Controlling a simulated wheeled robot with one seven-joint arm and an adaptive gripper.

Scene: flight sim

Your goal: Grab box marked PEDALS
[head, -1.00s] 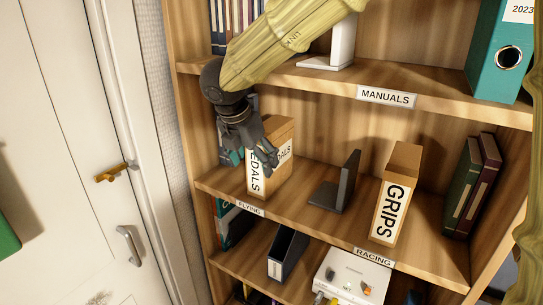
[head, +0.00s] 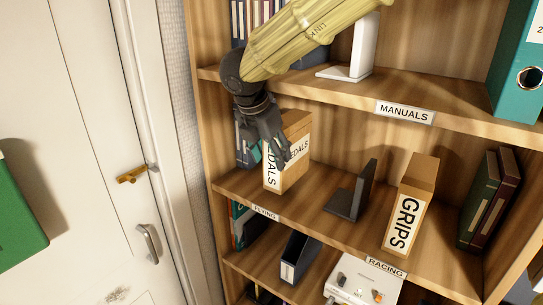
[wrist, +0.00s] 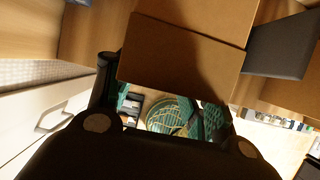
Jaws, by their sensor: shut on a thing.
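The cardboard box marked PEDALS (head: 294,165) stands upright on the middle shelf, at its left end above the FLYING label. Its white PEDALS label is partly covered by my fingers. My gripper (head: 272,155) reaches down from above left and is shut on this box near its upper front part. In the wrist view the brown box (wrist: 185,60) fills the space just ahead of the gripper (wrist: 170,105). I cannot tell whether the box is clear of the shelf.
A grey bookend (head: 352,192) and a box marked GRIPS (head: 410,205) stand to the right on the same shelf. Dark books (head: 488,198) are farther right. The MANUALS shelf (head: 450,119) is above. A white door (head: 80,110) is at the left.

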